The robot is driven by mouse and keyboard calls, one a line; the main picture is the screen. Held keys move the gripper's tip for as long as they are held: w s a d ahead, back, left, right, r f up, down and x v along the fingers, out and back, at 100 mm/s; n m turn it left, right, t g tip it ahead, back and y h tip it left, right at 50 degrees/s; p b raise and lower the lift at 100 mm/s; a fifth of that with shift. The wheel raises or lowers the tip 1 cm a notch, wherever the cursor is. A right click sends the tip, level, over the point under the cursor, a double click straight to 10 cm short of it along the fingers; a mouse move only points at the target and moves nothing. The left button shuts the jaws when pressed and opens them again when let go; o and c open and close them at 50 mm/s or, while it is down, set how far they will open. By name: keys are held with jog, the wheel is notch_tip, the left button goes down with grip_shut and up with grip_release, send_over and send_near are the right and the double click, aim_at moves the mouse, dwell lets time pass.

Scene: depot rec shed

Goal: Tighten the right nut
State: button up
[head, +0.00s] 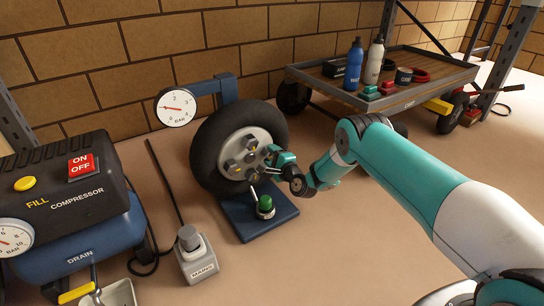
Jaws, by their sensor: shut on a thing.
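A black-tyred wheel (208,155) stands upright on a blue stand (235,218), its grey hub (240,135) facing me. Several dark nuts sit on the hub, among them an upper one (250,142) and a lower left one (232,168). My gripper (269,156) reaches in from the right to the right side of the hub. It is shut on the right nut, which its fingers mostly hide. How far that nut is screwed in cannot be seen.
A green-capped item (265,206) stands on the stand's base, close below my gripper. A pressure gauge (176,107) is at the upper left of the wheel. A compressor (60,215) and a grey box (197,258) stand left; a loaded cart (340,93) stands behind right.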

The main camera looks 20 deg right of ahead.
jog(key=o, duration=0.9)
jog(key=p+v, duration=1.7)
jog(key=p, duration=0.1)
jog(key=shift+s, duration=0.15)
